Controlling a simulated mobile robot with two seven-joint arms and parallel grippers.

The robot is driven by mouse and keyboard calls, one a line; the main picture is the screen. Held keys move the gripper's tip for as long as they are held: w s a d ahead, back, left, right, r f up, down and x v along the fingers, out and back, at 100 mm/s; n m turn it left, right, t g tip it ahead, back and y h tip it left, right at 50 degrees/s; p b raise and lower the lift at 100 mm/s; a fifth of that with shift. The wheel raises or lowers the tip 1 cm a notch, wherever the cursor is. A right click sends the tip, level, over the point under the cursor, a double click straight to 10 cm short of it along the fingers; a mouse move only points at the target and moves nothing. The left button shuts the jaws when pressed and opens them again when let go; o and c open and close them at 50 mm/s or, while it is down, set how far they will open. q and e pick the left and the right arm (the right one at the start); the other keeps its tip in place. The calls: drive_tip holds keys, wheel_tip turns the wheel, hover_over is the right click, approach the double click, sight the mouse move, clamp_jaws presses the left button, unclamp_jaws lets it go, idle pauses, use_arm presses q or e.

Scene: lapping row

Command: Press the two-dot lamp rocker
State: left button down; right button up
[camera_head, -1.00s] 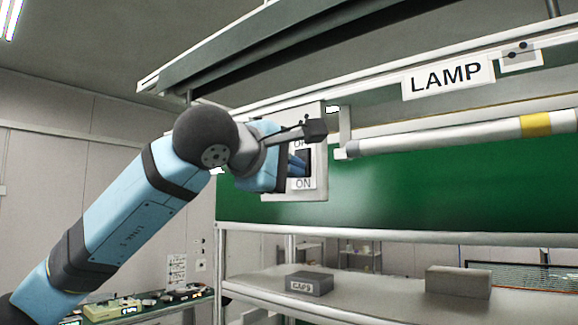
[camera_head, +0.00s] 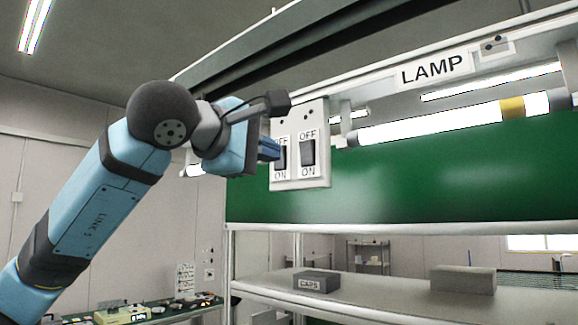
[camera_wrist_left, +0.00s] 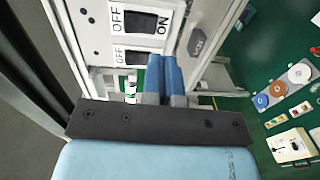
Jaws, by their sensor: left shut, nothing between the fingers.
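The white switch box (camera_head: 292,185) carries two dark rockers marked OFF above and ON below. The two-dot lamp rocker (camera_head: 307,152) is the right one, with two dots above it; it also shows in the left wrist view (camera_wrist_left: 140,22). The other rocker (camera_head: 281,157) is partly hidden behind my fingers. My left gripper (camera_head: 274,150) is shut and empty, left of the two-dot rocker; its blue fingers show in the wrist view (camera_wrist_left: 164,60). Whether they touch the box is unclear. The lamp tube (camera_head: 430,124) glows bright white. My right gripper is not in view.
The LAMP sign (camera_head: 434,69) and a small two-dot plate (camera_head: 494,46) are on the rail above. A green panel (camera_head: 400,185) stands behind. Below, a shelf (camera_head: 380,293) holds a CAPS box (camera_head: 316,281) and a grey block (camera_head: 463,279).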

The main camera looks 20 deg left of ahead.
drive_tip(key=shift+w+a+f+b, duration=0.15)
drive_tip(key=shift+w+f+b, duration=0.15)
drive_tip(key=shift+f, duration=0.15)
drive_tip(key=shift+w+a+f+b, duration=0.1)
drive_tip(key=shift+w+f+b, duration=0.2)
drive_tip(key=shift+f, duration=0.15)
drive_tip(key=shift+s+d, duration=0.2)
use_arm(q)
drive_tip(key=s+a, duration=0.1)
drive_tip(key=s+f, duration=0.1)
drive_tip(key=s+a, duration=0.1)
drive_tip(key=s, duration=0.1)
drive_tip(key=shift+a+f, duration=0.15)
drive_tip(key=shift+a, duration=0.2)
drive_tip(key=shift+s+d, duration=0.1)
